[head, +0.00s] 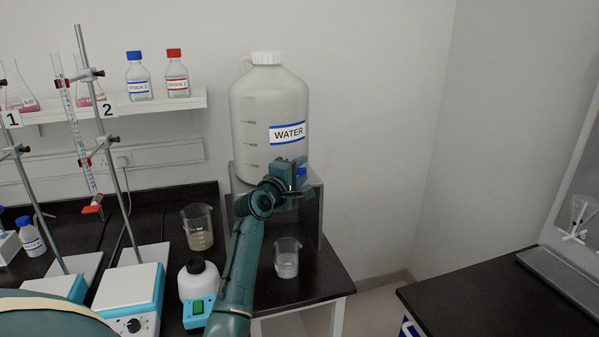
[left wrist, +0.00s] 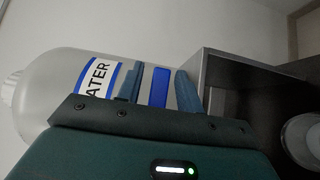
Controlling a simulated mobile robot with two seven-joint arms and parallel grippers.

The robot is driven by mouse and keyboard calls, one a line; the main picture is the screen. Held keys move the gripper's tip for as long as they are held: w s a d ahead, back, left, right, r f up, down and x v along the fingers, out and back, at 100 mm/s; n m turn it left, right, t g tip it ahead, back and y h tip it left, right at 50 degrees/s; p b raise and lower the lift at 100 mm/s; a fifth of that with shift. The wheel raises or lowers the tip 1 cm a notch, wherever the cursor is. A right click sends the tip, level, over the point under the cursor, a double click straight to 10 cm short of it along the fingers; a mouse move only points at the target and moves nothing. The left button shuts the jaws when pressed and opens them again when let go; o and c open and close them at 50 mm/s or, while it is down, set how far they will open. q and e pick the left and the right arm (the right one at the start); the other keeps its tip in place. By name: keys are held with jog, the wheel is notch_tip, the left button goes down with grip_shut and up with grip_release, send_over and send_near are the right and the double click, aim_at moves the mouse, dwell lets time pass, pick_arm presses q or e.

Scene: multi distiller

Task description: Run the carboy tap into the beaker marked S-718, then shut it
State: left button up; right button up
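A large white carboy (head: 262,110) labelled WATER stands on a grey stand; it also shows in the left wrist view (left wrist: 60,95). Its blue tap handle (head: 301,172) is at the carboy's lower front. My left gripper (left wrist: 160,92) is at the tap, with a finger on each side of the blue handle (left wrist: 160,86) and narrow gaps visible between. The tap's spout is hidden. A beaker (head: 286,262) with a pale area low down stands on the bench in front of the stand; no S-718 marking is readable. My right gripper is not in view.
Another beaker (head: 198,230) and a white bottle (head: 199,280) stand left of my arm. Hotplate stirrers (head: 130,290) and clamp stands are further left. A wall shelf (head: 150,106) holds stock bottles. A gap separates this bench from the right-hand bench (head: 490,300).

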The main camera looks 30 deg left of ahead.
pick_arm(q)
grip_shut()
jog(key=shift+f, duration=0.1)
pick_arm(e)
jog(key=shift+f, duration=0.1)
